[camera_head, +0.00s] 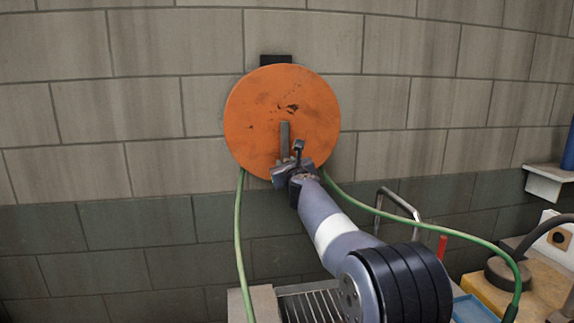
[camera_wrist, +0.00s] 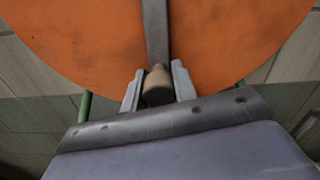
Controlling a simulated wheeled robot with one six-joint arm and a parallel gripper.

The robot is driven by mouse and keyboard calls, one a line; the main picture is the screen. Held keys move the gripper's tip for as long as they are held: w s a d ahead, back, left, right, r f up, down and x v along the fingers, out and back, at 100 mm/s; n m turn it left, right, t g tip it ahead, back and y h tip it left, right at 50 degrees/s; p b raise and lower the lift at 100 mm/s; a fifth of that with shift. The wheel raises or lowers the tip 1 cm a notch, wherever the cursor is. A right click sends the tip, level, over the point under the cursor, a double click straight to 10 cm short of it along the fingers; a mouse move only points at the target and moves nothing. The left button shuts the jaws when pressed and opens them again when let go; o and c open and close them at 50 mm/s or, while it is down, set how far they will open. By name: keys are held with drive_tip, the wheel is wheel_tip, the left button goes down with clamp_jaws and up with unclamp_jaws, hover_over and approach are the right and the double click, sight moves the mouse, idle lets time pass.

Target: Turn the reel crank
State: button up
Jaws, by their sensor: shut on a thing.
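The orange reel (camera_head: 258,110) is a round, worn disc mounted on the block wall. Its grey crank arm (camera_head: 284,135) runs downward from near the middle of the disc. In the wrist view the crank arm (camera_wrist: 155,30) comes down from the top to a tan knob-like handle (camera_wrist: 157,85). My gripper (camera_head: 291,170) is at the lower part of the disc, at the crank's lower end. In the wrist view my gripper (camera_wrist: 158,90) has one finger on each side of the handle and is shut on it. In the head view the handle is hidden behind my gripper.
A green hose (camera_head: 239,230) hangs from the reel's left side, and another length runs right to the bench. Below are a metal rack (camera_head: 312,305), a bent metal handle (camera_head: 398,203), and a red upright piece (camera_head: 442,247). A small shelf (camera_head: 548,182) is at the right.

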clamp_jaws()
drive_tip(key=shift+d, duration=0.1)
